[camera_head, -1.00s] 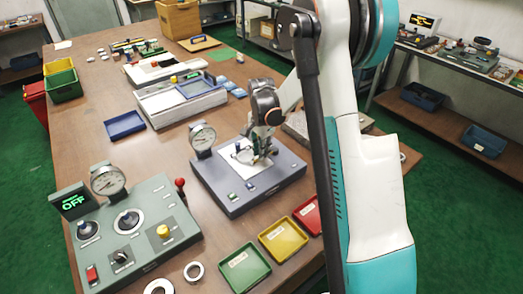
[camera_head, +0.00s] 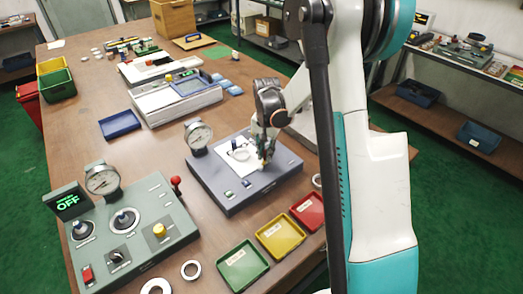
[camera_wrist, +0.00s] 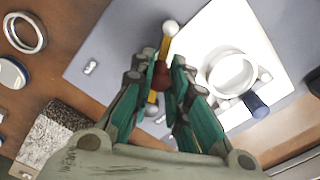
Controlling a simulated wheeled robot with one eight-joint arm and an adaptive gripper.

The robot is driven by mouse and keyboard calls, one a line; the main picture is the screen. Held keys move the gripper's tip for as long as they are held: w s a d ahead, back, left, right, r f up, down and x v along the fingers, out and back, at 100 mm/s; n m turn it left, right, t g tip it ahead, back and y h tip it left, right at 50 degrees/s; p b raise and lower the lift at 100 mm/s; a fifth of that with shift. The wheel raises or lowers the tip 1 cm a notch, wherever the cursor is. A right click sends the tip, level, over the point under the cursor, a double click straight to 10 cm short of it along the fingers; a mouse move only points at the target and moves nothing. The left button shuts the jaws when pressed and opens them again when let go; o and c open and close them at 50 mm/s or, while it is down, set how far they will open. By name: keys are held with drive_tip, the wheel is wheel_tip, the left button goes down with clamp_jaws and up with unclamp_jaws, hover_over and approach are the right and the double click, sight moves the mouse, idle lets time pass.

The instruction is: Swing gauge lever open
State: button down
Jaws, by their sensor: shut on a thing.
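The gauge stand is a blue-grey box (camera_head: 237,200) with a white plate (camera_head: 228,168) on top and a round dial gauge (camera_head: 198,136) at its back left. A metal ring (camera_wrist: 232,75) lies on the white plate, with a dark blue knob (camera_wrist: 257,105) beside it. The lever (camera_wrist: 165,45) shows in the wrist view as a yellow bar with a white ball end and a dark red part. My gripper (camera_wrist: 165,78) is shut on the lever, its teal fingers on both sides of the red part. In the head view my gripper (camera_head: 266,157) stands over the stand's right side and hides the lever there.
A grey control panel (camera_head: 130,235) with an OFF display stands front left. Green (camera_head: 242,266), yellow (camera_head: 280,236) and red (camera_head: 308,211) trays lie in front of the stand. Loose rings (camera_head: 190,270) lie near the front edge. A speckled block (camera_wrist: 45,140) lies near the stand.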

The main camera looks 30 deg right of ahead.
drive_tip(key=d+n, duration=0.1)
drive_tip(key=n, duration=0.1)
drive_tip(key=s+n, duration=0.1)
drive_tip(key=shift+s+d+n, duration=0.2)
drive_tip(key=shift+d+n, duration=0.2)
drive_tip(key=shift+s+d+n+b, duration=0.2)
drive_tip(key=shift+d+n, duration=0.35)
drive_tip(key=shift+n, duration=0.45)
drive_tip(key=shift+s+d+n+b, duration=0.15)
drive_tip(key=shift+d+n, duration=0.4)
drive_tip(key=shift+n, duration=0.45)
drive_tip(key=c, duration=1.5)
unclamp_jaws()
wheel_tip(320, 180, up, 12)
